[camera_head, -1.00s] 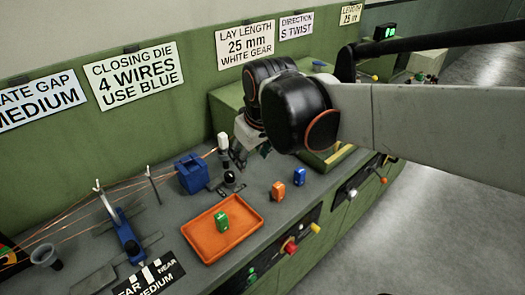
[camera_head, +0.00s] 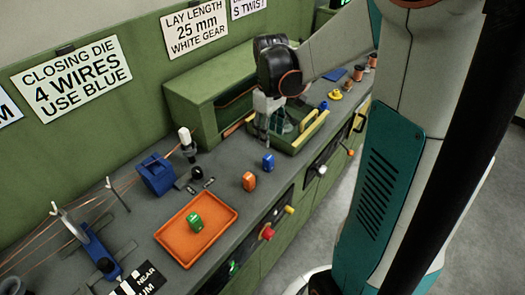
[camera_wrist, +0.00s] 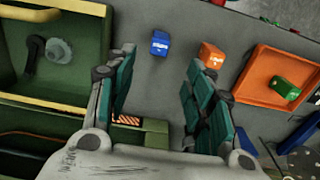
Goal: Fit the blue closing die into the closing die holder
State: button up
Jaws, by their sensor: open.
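The blue closing die (camera_head: 268,162) stands on the grey bench, right of an orange die (camera_head: 249,181). In the wrist view the blue die (camera_wrist: 160,43) lies beyond my open fingertips, roughly between their lines, with the orange die (camera_wrist: 211,55) to its right. My gripper (camera_head: 275,138) is open and empty, above the bench beside the green tray; its two fingers also show in the wrist view (camera_wrist: 163,80). A blue block (camera_head: 157,174) at the ends of the copper wires may be the closing die holder; its opening is not clear to me.
An orange tray (camera_head: 232,212) holds a green die (camera_head: 195,222). A green tray with yellow edges (camera_head: 311,129) stands right of the dies. A black-knobbed clamp (camera_head: 197,173) and a white-topped post (camera_head: 186,143) stand near the blue block. Bare bench surrounds the blue die.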

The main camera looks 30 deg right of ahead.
aim_at(269, 157)
notch_tip(269, 157, down, 12)
jog(key=b, duration=0.5)
jog(key=shift+f, duration=0.2)
grip_shut()
